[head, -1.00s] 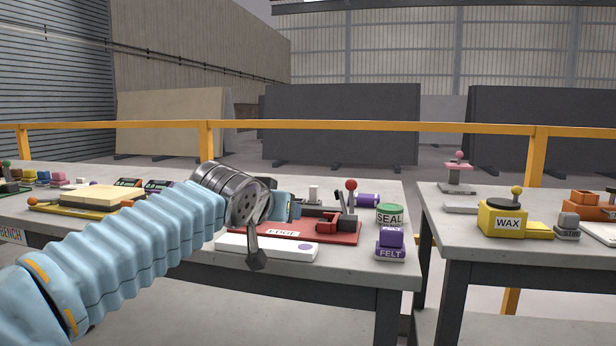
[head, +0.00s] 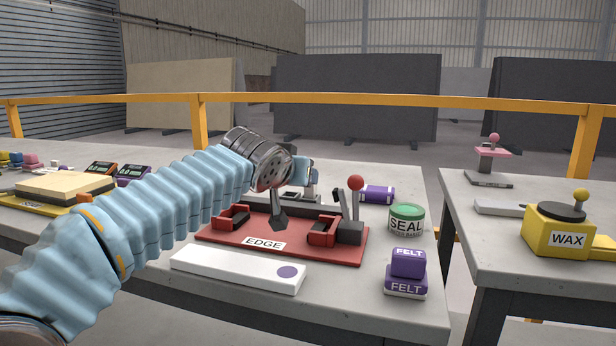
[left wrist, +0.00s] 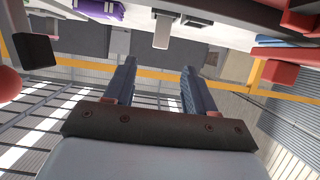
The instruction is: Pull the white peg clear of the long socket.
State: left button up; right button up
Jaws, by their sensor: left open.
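In the left wrist view, which is upside down, the white peg (left wrist: 161,32) points down from the worktop, beyond my fingertips and roughly in line with the gap between them. My left gripper (left wrist: 158,64) is open and empty. In the head view my left gripper (head: 308,174) is above the back of the red EDGE fixture, and it largely hides the peg. The long socket cannot be made out clearly; the peg's lower end is not clearly shown. My right gripper is not in view.
The red EDGE fixture (head: 215,238) has a red-knobbed lever (head: 355,184) right of my gripper. A purple roll (head: 377,193), SEAL can (head: 406,219), FELT blocks (head: 406,263) and white bar (head: 225,267) stand around it. A second table with a yellow WAX box (head: 545,236) is at right.

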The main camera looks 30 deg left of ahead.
aim_at(310, 193)
pick_arm(q)
jog(key=x, duration=1)
jog(key=shift+w+p, duration=0.1)
jog(key=shift+p, duration=0.3)
jog(key=shift+c, duration=0.3)
jog(key=shift+r, duration=0.1)
grip_shut()
